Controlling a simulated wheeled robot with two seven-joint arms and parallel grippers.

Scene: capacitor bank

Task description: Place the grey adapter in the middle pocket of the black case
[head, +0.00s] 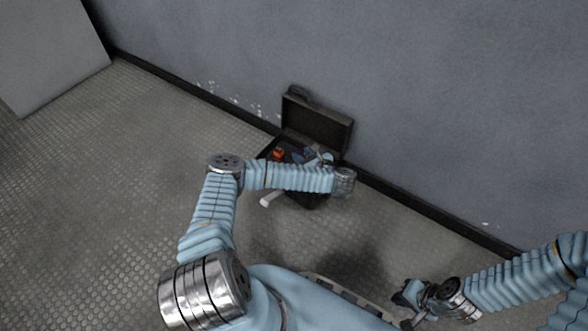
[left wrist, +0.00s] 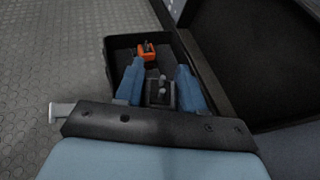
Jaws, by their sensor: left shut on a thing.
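The black case (head: 318,124) stands open on the floor against the wall, lid raised. Its tray also shows in the left wrist view (left wrist: 122,42), with an orange item in its far part. My left gripper (left wrist: 161,76) is over the case, its two blue fingers closed on the grey adapter (left wrist: 160,94), a small dark grey block with lighter knobs on top. Whether the adapter touches the case floor, and which pocket is under it, I cannot tell. In the head view my left arm hides much of the case. My right gripper (head: 408,298) is away at the lower right; its jaws are unclear.
The orange item (left wrist: 147,51) lies in the case, beyond the adapter. The raised lid (left wrist: 262,70) stands close on the right of my left gripper in the left wrist view. The wall (head: 430,100) is just behind the case. The textured floor (head: 100,170) to the left is clear.

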